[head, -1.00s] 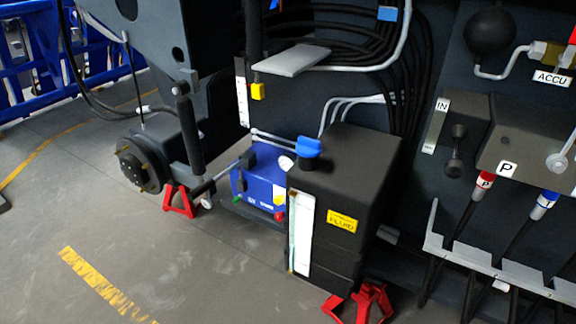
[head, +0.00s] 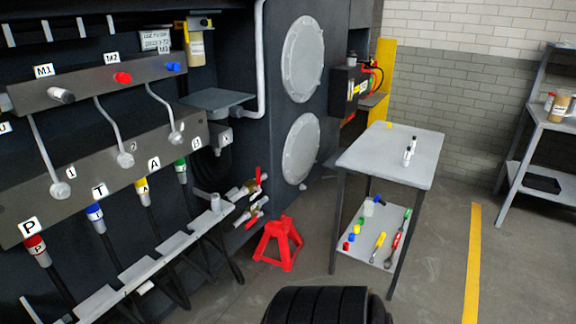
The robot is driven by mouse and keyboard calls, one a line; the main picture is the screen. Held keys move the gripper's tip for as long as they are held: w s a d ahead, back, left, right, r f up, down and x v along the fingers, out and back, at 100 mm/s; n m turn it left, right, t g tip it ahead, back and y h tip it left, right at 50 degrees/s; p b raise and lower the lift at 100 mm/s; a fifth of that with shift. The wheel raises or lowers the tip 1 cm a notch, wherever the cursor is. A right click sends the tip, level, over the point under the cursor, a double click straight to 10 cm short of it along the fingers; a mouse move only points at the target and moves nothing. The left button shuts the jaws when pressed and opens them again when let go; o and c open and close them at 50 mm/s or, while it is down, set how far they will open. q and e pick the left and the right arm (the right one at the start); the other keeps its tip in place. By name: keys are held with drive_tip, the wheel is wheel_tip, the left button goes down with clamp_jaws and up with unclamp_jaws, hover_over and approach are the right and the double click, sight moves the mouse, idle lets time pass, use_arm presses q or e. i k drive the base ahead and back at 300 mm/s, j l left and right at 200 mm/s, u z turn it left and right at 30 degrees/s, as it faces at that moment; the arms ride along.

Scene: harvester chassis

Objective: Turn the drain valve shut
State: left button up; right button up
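I see no label that tells which one is the drain valve. Both are small, so their exact handle angles are hard to read. Neither of my grippers shows in the head view.
A red jack stand (head: 278,243) stands on the floor below and right of the valves. A grey table (head: 385,160) with tools on its lower shelf is further right. A hose panel (head: 110,185) fills the left. A black ribbed rounded thing (head: 325,306) is at the bottom.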

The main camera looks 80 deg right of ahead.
sight(254, 218)
drive_tip(key=l+z, duration=0.1)
drive_tip(key=z, duration=0.85)
drive_tip(key=i+l+z, duration=0.1)
drive_tip(key=z, duration=0.85)
drive_tip(key=i+l+z, duration=0.1)
drive_tip(key=i, duration=0.4)
drive_tip(key=i+l+z, duration=0.1)
drive_tip(key=i, duration=0.35)
drive_tip(key=l, duration=0.1)
